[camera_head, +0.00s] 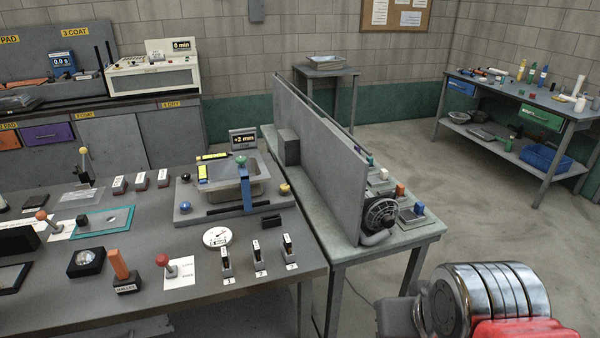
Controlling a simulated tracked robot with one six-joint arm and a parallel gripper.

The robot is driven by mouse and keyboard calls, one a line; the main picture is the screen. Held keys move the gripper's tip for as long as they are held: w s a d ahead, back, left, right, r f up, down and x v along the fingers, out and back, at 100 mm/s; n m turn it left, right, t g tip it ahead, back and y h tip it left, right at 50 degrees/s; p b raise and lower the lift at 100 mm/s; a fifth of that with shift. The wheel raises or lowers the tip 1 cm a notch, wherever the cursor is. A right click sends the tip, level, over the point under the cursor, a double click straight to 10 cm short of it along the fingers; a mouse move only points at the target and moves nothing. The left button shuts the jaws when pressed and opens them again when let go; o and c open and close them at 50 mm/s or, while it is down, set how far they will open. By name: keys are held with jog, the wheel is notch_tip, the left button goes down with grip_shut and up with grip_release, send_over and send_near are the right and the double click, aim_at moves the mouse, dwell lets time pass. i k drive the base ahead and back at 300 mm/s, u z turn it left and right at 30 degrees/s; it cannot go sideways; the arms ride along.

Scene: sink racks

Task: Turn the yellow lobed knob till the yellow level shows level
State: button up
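A levelling fixture with a grey base plate (215,214) stands on the near bench, with a shallow tray held over it by blue bars. A small yellow knob (285,188) sits at the plate's right corner; its lobes are too small to make out. One yellow level (203,174) lies along the tray's left side and another yellow level (212,156) along its back edge. Their bubbles are too small to read. My gripper is not in view; only part of my arm shows at the lower right, well apart from the fixture.
A blue knob (185,207) and a green knob (240,160) are on the same fixture. A small display (243,140) stands behind it. A white dial (217,236) and several labelled black blocks are in front. A tall grey panel (318,150) stands to the right. The floor right of it is clear.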

aim_at(284, 188)
jog(key=u, duration=0.1)
jog(key=i, duration=1.1)
jog(key=u, duration=0.55)
